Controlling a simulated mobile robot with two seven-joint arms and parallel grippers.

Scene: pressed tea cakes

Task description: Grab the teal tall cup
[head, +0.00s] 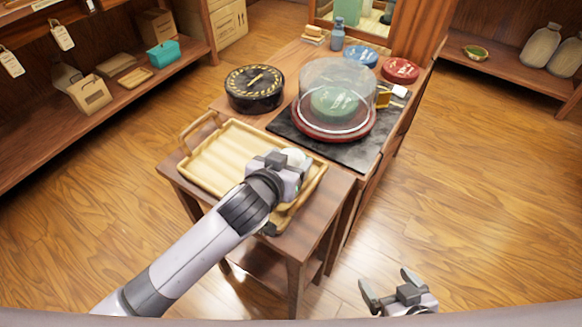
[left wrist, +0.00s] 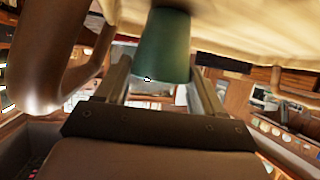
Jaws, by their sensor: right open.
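The teal tall cup (left wrist: 165,45) shows in the left wrist view, dark green-teal, between the fingers of my left gripper (left wrist: 162,88). The fingers stand apart on either side of it. A narrow gap shows on the cup's left; I cannot tell whether the right finger touches it. In the head view my left gripper (head: 288,172) is over the right part of the wooden tray (head: 200,187) and mostly hides the cup. A pale round shape shows beside the gripper there. My right gripper (head: 392,288) is open and empty, at the bottom right, away from the tables.
The tray stands on a small wooden side table (head: 318,211). Behind it are a black round tin (head: 255,103) and a clear dome (head: 338,85) over a green tea cake on a dark mat (head: 362,151). The tray's handle (left wrist: 45,55) is close beside my left gripper.

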